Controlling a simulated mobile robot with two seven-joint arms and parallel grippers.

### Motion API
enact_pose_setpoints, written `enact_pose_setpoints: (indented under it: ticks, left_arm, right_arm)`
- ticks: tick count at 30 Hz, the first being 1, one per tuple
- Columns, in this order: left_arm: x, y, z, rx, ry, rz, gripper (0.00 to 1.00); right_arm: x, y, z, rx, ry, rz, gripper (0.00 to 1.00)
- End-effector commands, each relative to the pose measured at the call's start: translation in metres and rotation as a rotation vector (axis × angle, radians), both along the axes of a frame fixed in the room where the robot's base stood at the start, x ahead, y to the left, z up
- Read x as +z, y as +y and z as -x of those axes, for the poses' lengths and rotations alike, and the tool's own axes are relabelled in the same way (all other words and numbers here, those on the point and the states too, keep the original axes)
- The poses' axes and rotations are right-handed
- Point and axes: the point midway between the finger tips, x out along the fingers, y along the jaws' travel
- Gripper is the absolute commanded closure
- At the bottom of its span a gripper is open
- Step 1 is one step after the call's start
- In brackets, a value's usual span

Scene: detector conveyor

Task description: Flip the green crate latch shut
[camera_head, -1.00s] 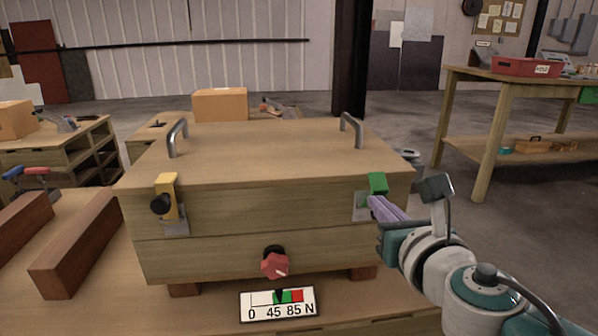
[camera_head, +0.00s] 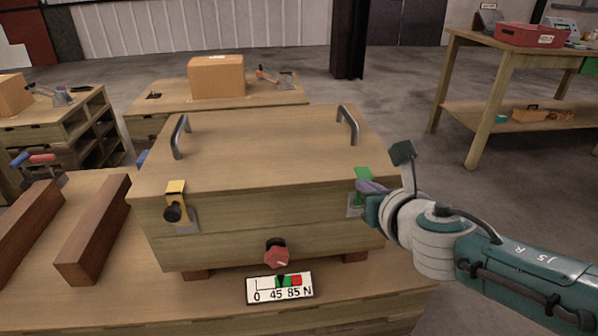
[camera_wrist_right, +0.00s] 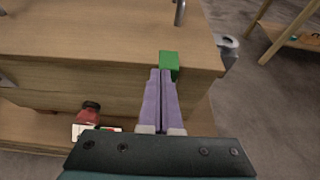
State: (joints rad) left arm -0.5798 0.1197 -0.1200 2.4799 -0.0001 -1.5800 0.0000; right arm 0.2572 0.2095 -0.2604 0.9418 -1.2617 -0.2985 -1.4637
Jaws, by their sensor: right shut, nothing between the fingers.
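The wooden crate (camera_head: 270,222) stands on the bench in the head view with its lid down. The green latch (camera_head: 362,176) is on the crate's front face near the right corner, above a grey metal plate (camera_head: 354,207). My right gripper (camera_head: 366,187) is shut and empty, its purple fingers at the green latch and partly covering it. In the right wrist view the green latch (camera_wrist_right: 169,64) lies just beyond the closed fingertips (camera_wrist_right: 160,74); I cannot tell if they touch. A yellow latch (camera_head: 176,192) with a black knob is on the front left. My left gripper is out of view.
A red knob (camera_head: 276,255) and a force gauge label (camera_head: 280,289) are at the crate's lower front. Two metal handles stand on the lid (camera_head: 260,140). Brown wooden bars (camera_head: 92,232) lie to the left. Open floor is at the right.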

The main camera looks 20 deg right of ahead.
Motion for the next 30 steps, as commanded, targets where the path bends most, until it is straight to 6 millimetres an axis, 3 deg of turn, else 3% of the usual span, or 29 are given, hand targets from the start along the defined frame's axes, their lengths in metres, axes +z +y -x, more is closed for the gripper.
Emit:
enact_pose_setpoints:
  ticks: [12, 30]
  left_arm:
    - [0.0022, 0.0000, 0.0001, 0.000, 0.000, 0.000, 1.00]
    - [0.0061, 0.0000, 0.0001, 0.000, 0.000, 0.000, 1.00]
  right_arm:
    - [0.0055, -0.0028, -0.0115, 0.000, -0.001, 0.000, 1.00]
    - [0.0095, -0.0042, -0.0119, 0.000, 0.000, 0.000, 1.00]
